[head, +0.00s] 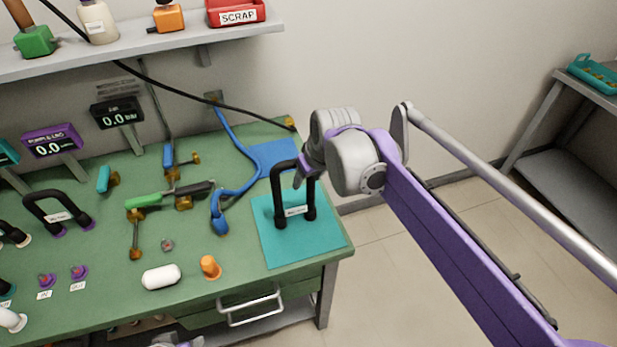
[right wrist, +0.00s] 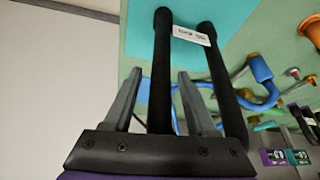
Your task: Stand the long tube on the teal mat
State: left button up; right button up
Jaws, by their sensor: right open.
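The long tube (head: 278,195) is a black U-shaped bend with a white label between its legs. It is upright, bend up, with its two feet over the teal mat (head: 328,236) and seemingly resting on it. My right gripper (head: 298,177) is at the top of the tube. In the right wrist view its open fingers (right wrist: 160,103) stand on either side of one black leg of the tube (right wrist: 161,60), with gaps visible beside it. The other leg passes outside the fingers. The mat also shows in the right wrist view (right wrist: 240,20).
A blue mat (head: 272,152) and a blue bent pipe (head: 232,140) lie behind and left of the teal mat. Another black tube (head: 45,194), an orange plug (head: 210,267) and a white capsule (head: 161,277) are on the green bench (head: 120,310). The bench's right edge is close to the mat.

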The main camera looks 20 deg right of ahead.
jog(key=p+v, duration=0.2)
jog(key=v, duration=1)
jog(key=s+d+f+m+h, duration=0.1)
jog(key=s+f+m, duration=0.1)
jog(key=s+f, duration=1.8)
notch_tip(320, 180, down, 2)
jog(key=shift+d+f+m+t, duration=0.1)
jog(key=shift+d+m+t, duration=0.2)
